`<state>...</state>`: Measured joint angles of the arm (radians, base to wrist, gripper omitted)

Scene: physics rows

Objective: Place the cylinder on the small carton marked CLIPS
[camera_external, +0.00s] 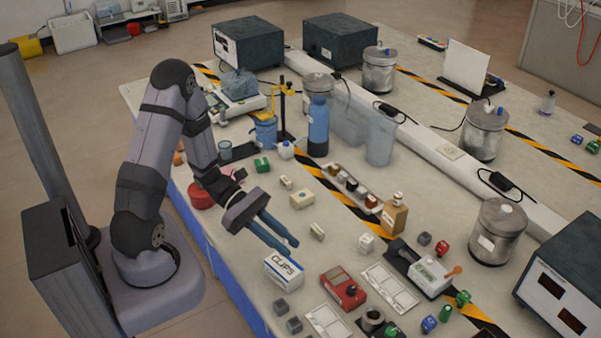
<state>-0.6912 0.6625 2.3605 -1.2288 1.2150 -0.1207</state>
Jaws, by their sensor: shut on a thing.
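The small white and blue carton marked CLIPS (284,271) stands upright on the bench near its front edge. My gripper (292,247) reaches over from the left, its two blue fingers pointing down and right, with the tips appearing just above and behind the carton in the picture. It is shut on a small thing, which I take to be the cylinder. The fingers hide nearly all of it, so its colour and tilt cannot be made out. I cannot tell whether it touches the carton's top.
Small grey cubes (281,307) lie in front.

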